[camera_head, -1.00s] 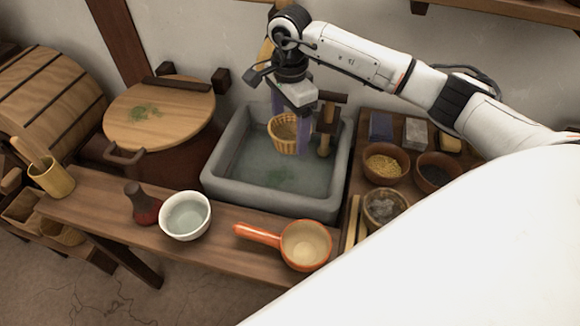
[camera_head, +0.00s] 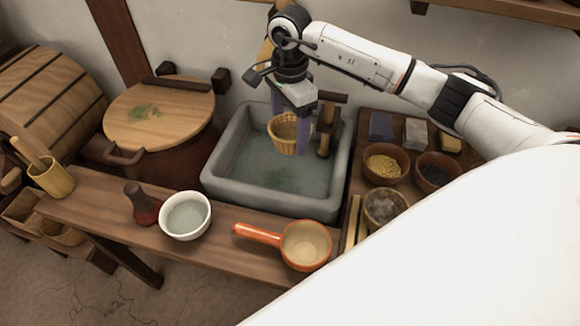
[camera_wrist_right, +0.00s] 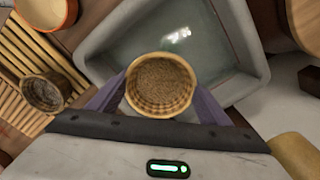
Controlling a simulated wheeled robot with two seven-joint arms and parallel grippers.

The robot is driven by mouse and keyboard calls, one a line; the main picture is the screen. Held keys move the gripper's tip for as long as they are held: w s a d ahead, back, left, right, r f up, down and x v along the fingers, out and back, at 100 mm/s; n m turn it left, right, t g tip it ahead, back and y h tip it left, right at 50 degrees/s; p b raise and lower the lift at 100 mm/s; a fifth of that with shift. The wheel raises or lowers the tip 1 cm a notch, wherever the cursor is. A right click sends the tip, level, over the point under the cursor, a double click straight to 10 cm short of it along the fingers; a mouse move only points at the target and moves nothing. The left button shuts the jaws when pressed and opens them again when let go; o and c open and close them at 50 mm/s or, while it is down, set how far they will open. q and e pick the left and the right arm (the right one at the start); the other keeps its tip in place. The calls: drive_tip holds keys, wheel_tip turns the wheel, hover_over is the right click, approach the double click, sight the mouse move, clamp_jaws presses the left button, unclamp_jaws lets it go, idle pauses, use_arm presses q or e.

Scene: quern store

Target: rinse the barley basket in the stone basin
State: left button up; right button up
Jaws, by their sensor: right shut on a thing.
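The barley basket (camera_head: 284,134) is a small woven yellow-brown basket. In the right wrist view the basket (camera_wrist_right: 160,86) is filled with brown grain and sits between purple fingers. My right gripper (camera_head: 302,135) is shut on it and holds it upright over the stone basin. The grey stone basin (camera_head: 213,172) holds water with a green patch in it; its rim also shows in the right wrist view (camera_wrist_right: 92,52). I cannot tell whether the basket's bottom touches the water. My left gripper is not in view.
Bowls of grain (camera_head: 384,163) stand to the right. A round wooden lid (camera_head: 158,112) lies at the left. A wooden spout post (camera_head: 327,135) stands in the basin's back right.

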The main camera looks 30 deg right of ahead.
sight(289, 134)
idle(0.4)
drive_tip(key=shift+r+p, duration=1.3)
drive_tip(key=shift+r, duration=0.75)
